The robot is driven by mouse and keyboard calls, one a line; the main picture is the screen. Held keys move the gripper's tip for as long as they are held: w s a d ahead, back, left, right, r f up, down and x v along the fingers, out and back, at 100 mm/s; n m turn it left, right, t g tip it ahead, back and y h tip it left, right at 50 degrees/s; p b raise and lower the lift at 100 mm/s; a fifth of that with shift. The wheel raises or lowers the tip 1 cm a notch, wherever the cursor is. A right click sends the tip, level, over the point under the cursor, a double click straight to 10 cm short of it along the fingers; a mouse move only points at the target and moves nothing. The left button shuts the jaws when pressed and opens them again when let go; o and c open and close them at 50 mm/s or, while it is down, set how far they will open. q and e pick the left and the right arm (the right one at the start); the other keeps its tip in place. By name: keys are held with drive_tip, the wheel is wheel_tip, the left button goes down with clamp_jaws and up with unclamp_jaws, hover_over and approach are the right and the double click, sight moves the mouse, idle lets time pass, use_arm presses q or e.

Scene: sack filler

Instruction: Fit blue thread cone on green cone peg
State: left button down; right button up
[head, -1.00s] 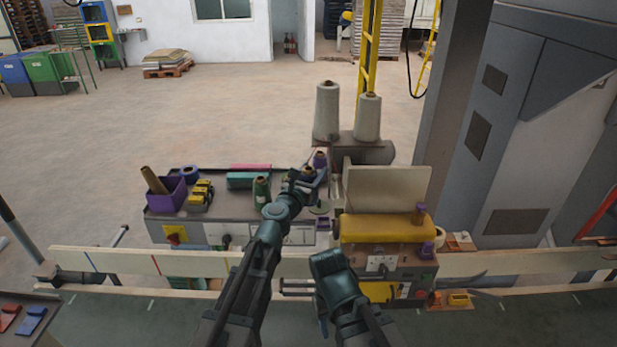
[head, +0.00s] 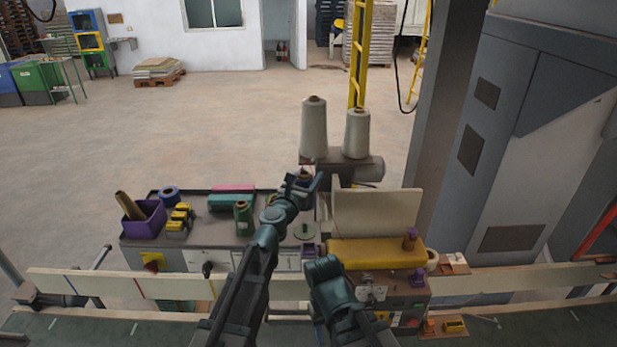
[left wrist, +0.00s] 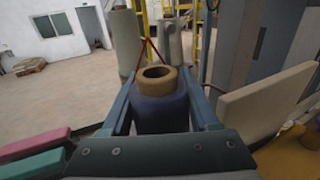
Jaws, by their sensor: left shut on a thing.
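The blue thread cone (left wrist: 160,112), dark blue with a tan hollow top, stands upright between the fingers of my left gripper (left wrist: 162,118) in the left wrist view. My left gripper is shut on it. In the head view my left gripper (head: 305,184) is above the back right of the worktop, and it largely hides the cone. A green disc (head: 303,232), perhaps the base of the green cone peg, lies below and in front of the gripper, apart from it. No peg can be clearly made out. My right arm's fingers do not show.
A green thread cone (head: 243,217) stands left of my left gripper. A purple bin (head: 145,222) and yellow items (head: 179,217) are farther left. Tall pale spools (head: 314,130) stand behind. An upright cream panel (head: 376,220) and a yellow roll (head: 375,253) are on the right.

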use_arm(q)
drive_tip(key=shift+f+b, duration=2.45)
drive_tip(key=shift+f, duration=0.1)
drive_tip(key=shift+f, duration=0.15)
drive_tip(key=shift+f+b, duration=2.15)
drive_tip(key=shift+b, duration=0.15)
drive_tip(key=shift+c, duration=0.3)
unclamp_jaws()
